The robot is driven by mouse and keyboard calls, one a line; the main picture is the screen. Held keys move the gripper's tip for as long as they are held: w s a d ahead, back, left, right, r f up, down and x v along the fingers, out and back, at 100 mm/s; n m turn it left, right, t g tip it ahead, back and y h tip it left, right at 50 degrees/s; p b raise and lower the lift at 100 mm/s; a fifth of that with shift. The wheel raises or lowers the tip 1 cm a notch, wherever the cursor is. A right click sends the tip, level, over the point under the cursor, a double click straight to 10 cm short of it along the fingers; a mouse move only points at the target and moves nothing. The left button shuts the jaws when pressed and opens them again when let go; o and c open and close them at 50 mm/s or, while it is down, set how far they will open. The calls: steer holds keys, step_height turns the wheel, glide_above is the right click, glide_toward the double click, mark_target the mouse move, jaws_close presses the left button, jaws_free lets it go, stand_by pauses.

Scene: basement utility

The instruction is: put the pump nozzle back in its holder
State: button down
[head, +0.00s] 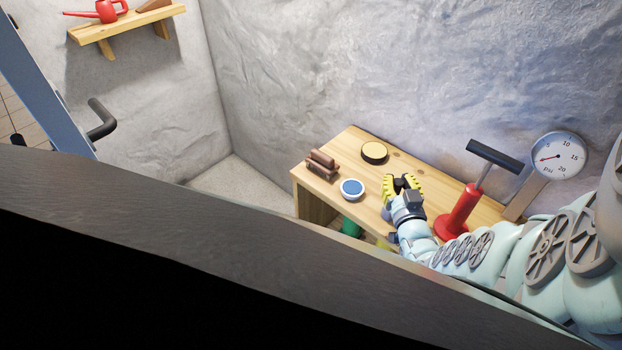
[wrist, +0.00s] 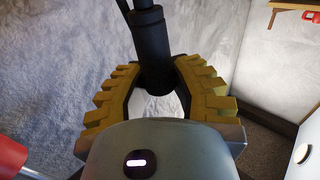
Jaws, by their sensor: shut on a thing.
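My gripper (head: 403,183) has yellow ribbed finger pads and is above the front part of the workbench. In the wrist view my gripper (wrist: 157,95) is shut on the pump nozzle (wrist: 154,52), a black stepped cylinder. A thin dark piece runs up from the nozzle and out of the picture. The red floor pump (head: 461,208) stands upright on the bench to the right of my gripper, with a black T-handle (head: 494,156). I cannot make out the nozzle's holder in either view.
The wooden workbench (head: 330,192) also bears a yellow-topped tin (head: 374,151), a blue-and-white tin (head: 352,188) and a brown brush-like thing (head: 322,165). A round psi gauge (head: 558,155) stands behind the pump. A wall shelf (head: 125,28) is at upper left, far from my gripper.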

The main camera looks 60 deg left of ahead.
steer(key=shift+f+b, duration=0.6)
steer(key=shift+f, duration=0.1)
steer(key=shift+f+b, duration=0.8)
steer(key=shift+f, duration=0.05)
steer(key=c, duration=0.8)
jaws_free()
steer(key=shift+o, duration=0.2)
